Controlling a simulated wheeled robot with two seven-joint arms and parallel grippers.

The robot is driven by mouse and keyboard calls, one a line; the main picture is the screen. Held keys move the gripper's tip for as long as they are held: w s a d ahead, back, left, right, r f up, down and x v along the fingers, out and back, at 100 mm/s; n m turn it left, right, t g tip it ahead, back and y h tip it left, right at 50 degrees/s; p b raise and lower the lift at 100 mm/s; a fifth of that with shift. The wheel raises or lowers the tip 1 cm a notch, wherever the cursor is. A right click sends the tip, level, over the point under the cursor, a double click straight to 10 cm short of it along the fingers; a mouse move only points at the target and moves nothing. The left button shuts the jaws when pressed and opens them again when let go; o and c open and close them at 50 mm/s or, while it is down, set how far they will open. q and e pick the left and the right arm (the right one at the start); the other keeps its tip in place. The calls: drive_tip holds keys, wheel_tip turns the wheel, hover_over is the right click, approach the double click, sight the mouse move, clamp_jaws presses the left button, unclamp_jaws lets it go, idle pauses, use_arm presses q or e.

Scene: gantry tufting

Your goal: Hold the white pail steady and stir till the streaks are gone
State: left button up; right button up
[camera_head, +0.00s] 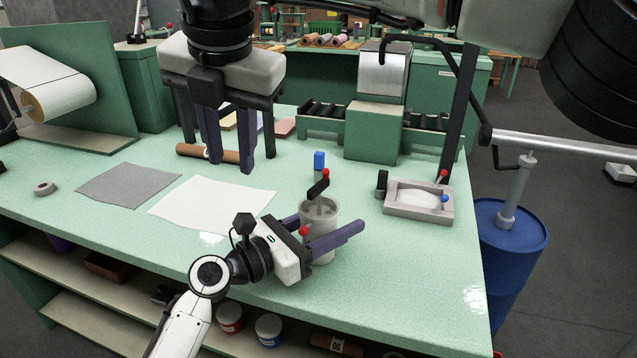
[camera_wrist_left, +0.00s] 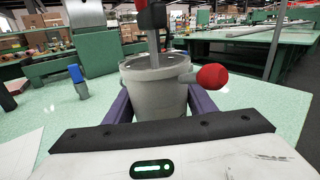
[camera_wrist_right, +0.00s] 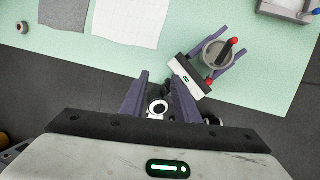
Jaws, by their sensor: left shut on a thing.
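The white pail (camera_head: 322,247) stands upright near the table's front edge and looks light grey. It also shows in the left wrist view (camera_wrist_left: 155,92) and from above in the right wrist view (camera_wrist_right: 213,54). A side grip with a red ball (camera_wrist_left: 212,77) sticks out from it. A stirrer with a dark handle and red knob (camera_head: 325,173) stands in the pail. My left gripper (camera_head: 325,222) is shut on the pail, one finger on each side. My right gripper (camera_head: 230,160) is open and empty, away from the pail. I cannot make out streaks inside.
A white sheet (camera_head: 210,205) and grey sheet (camera_head: 128,186) lie left of the pail. A pale tray (camera_head: 420,215) sits to the right, and a blue drum (camera_head: 500,250) stands beyond the table edge.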

sight(319, 184)
drive_tip(key=w+d+r+m+h, duration=0.15)
drive_tip(key=d+m+h, duration=0.25)
drive_tip(key=d, duration=0.5)
drive_tip(key=x, duration=1.1)
drive_tip(key=shift+d, duration=0.3)
drive_tip(key=shift+r, duration=0.1)
clamp_jaws()
